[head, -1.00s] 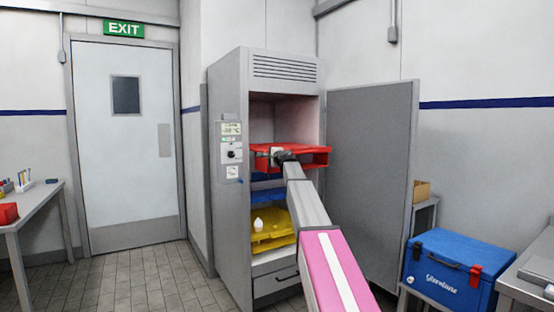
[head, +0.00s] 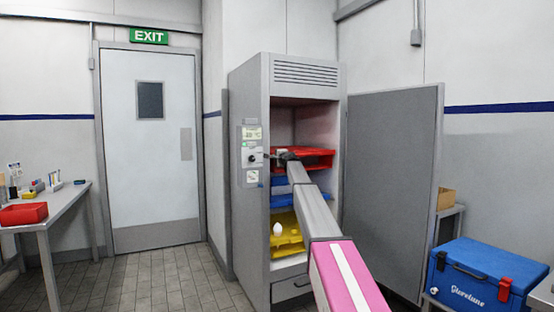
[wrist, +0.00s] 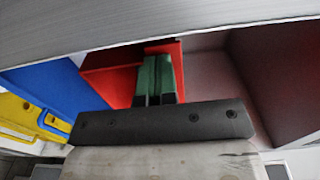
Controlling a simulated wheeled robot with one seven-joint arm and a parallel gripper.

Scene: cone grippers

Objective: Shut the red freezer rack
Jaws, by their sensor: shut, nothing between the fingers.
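The red freezer rack (head: 318,154) is the top rack inside the tall grey freezer (head: 252,100), whose door (head: 392,185) stands wide open. The rack sits mostly within the cabinet; my arm hides part of its front, and I cannot tell whether it is fully in. My gripper (head: 287,156) is at the rack's front, shut and empty. In the wrist view, its green fingers (wrist: 157,80) are together against or very near the red rack (wrist: 108,78). Whether they touch it is not clear.
Below are a blue rack (head: 284,200) and a yellow rack (head: 289,240) with a white object (head: 277,228) on it. A blue cool box (head: 475,277) stands at the right. A bench (head: 60,205) with a red box (head: 22,214) is at the left. Floor before the exit door is clear.

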